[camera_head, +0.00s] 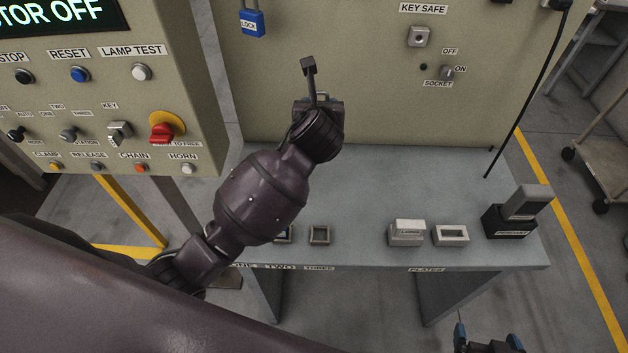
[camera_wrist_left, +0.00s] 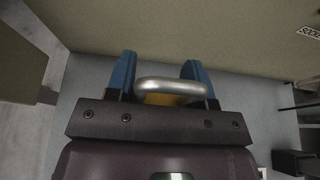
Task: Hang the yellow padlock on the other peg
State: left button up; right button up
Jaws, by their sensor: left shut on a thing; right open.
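In the left wrist view my left gripper (camera_wrist_left: 158,70) is shut on the yellow padlock (camera_wrist_left: 163,99). The silver shackle shows between the blue fingertips, with a bit of yellow body behind it; the rest is hidden. In the head view my left arm reaches to the panel's lower part, and its wrist hides the fingers and padlock. My right gripper (camera_head: 487,345) is open and empty at the bottom right edge, partly cut off. A blue padlock (camera_head: 252,23) marked LOCK hangs on the beige panel at the top. I cannot make out a bare peg.
The beige panel (camera_head: 370,90) carries a key safe (camera_head: 419,36) and a socket switch (camera_head: 447,72). A grey bench (camera_head: 370,180) below holds small frames, plates (camera_head: 451,235) and a dark block device (camera_head: 510,221). A control console (camera_head: 100,90) with buttons stands at left. A black cable hangs right.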

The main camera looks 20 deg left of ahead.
aim_at(314, 178)
pick_arm(q)
jog(key=shift+w+a+f, duration=0.3)
jog(key=shift+a+f, duration=0.4)
jog(key=shift+f, duration=0.1)
notch_tip(314, 178, down, 20)
jog(key=shift+r+b, duration=0.2)
jog(key=shift+b, duration=0.4)
jog(key=shift+f, duration=0.25)
jog(key=o, duration=1)
jog(key=shift+c, duration=0.2)
jog(key=shift+b, duration=0.35)
